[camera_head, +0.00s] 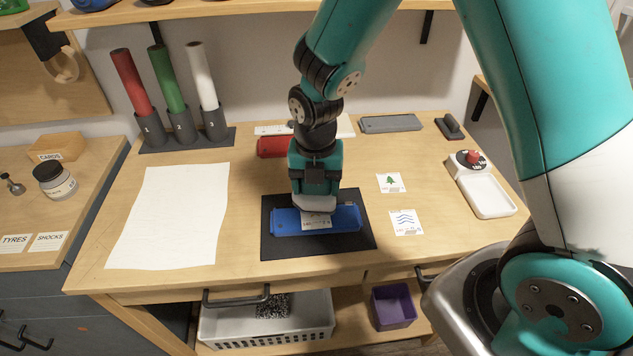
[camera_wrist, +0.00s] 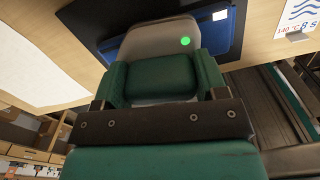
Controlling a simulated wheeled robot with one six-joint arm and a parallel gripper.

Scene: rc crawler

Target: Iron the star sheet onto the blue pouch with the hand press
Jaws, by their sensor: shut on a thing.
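The blue pouch (camera_head: 345,217) lies flat on a dark mat (camera_head: 282,250) near the table's front. A small pale sheet (camera_head: 316,222) lies on the pouch, partly hidden, so I cannot make out a star. My gripper (camera_head: 315,183) points down over the pouch, shut on the hand press. The press's pale grey body (camera_head: 313,203) is at the sheet's far part; I cannot tell whether it touches. In the wrist view the press (camera_wrist: 155,48) shows a lit green dot, with the blue pouch (camera_wrist: 212,38) beyond it.
To the right lie a tree sheet (camera_head: 391,182) and a wavy-line sheet (camera_head: 405,222). Behind are a red pouch (camera_head: 272,147) and a grey pouch (camera_head: 391,123). A white device with a red knob (camera_head: 471,157) stands right. A large white paper (camera_head: 172,215) covers the left.

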